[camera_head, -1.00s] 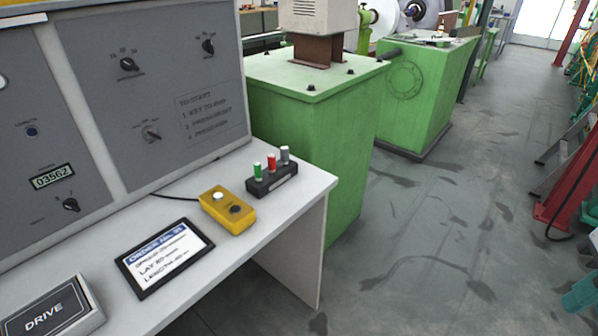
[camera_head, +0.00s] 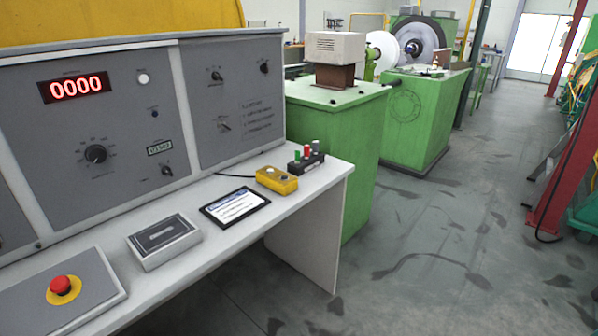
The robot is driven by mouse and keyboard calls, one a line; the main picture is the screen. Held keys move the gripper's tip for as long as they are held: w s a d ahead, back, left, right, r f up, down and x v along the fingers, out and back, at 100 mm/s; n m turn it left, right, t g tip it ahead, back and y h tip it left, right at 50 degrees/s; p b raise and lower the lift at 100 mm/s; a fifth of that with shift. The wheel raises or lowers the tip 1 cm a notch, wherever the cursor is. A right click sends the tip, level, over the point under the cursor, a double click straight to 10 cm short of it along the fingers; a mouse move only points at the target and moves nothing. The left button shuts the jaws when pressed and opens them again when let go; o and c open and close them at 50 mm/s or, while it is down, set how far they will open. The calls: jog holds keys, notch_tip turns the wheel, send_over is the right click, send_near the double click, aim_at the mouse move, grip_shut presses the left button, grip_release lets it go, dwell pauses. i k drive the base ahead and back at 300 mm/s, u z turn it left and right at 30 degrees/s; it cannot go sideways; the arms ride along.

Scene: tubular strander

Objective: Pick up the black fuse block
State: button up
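The black fuse block (camera_head: 306,163) stands on the right end of the white desk top, near its back edge. Three upright cylinders, green, red and grey, stick up from it. It sits behind and to the right of a yellow box (camera_head: 277,181) with two buttons, apart from it. My gripper is not in view.
A tablet-like sign (camera_head: 236,207), a grey DRIVE box (camera_head: 163,241) and a red emergency button (camera_head: 61,286) lie along the desk (camera_head: 335,176). A grey control panel (camera_head: 100,140) rises behind. Green machine housings (camera_head: 345,135) stand beyond. The floor at right is open.

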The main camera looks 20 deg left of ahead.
aim_at(305, 166)
jog(key=u, duration=0.8)
jog(key=i, duration=0.95)
jog(key=z, duration=0.05)
jog(key=k, duration=0.3)
jog(key=z, duration=0.5)
jog(key=i, duration=0.95)
jog(key=u, duration=0.15)
